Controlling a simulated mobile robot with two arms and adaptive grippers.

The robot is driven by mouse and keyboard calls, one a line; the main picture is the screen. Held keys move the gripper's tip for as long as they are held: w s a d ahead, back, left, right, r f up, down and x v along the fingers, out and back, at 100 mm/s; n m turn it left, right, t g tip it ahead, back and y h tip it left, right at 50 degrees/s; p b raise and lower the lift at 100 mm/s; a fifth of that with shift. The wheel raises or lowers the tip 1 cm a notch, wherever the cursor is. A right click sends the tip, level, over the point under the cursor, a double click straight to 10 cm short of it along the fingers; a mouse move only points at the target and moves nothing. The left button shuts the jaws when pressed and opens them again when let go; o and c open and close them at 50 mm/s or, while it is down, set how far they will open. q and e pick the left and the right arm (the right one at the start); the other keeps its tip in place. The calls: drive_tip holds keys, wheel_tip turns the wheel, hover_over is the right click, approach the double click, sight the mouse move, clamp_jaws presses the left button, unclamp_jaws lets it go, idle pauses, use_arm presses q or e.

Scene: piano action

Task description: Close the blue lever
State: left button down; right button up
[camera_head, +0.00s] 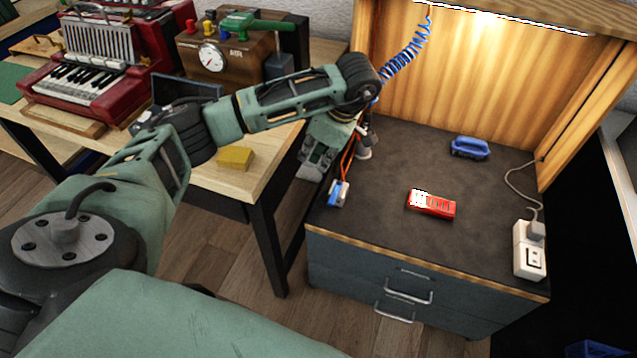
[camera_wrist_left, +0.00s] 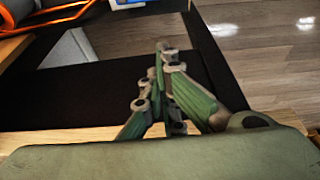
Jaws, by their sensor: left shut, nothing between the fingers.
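A small blue and white fitting (camera_head: 338,194) with orange-red tubing sits at the left edge of the dark cabinet top; its blue part looks like the lever. Its exact position is too small to tell. Part of it shows at the top edge of the left wrist view (camera_wrist_left: 126,3), with an orange tube to its left. My left gripper (camera_head: 309,172) hangs just left of the fitting, apart from it, over the gap between the wooden table and the cabinet. In the left wrist view its fingers (camera_wrist_left: 163,50) are together and empty. My right gripper is not in view.
On the cabinet top (camera_head: 390,165) lie a red and white device (camera_head: 432,205), a blue-handled tool (camera_head: 470,149) and a white socket block (camera_head: 530,250). A blue coiled hose (camera_head: 408,52) hangs behind. The wooden table (camera_head: 225,182) at left holds a yellow block (camera_head: 235,158) and an accordion (camera_head: 100,65).

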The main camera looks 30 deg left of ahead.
sight(335, 193)
use_arm(q)
drive_tip(key=f, duration=0.6)
drive_tip(key=f+b, duration=0.1)
drive_tip(key=f, duration=0.2)
drive_tip(key=shift+a+f, duration=0.25)
drive_tip(key=shift+f, duration=0.05)
drive_tip(key=shift+w+d, duration=0.1)
drive_tip(key=shift+d, duration=0.55)
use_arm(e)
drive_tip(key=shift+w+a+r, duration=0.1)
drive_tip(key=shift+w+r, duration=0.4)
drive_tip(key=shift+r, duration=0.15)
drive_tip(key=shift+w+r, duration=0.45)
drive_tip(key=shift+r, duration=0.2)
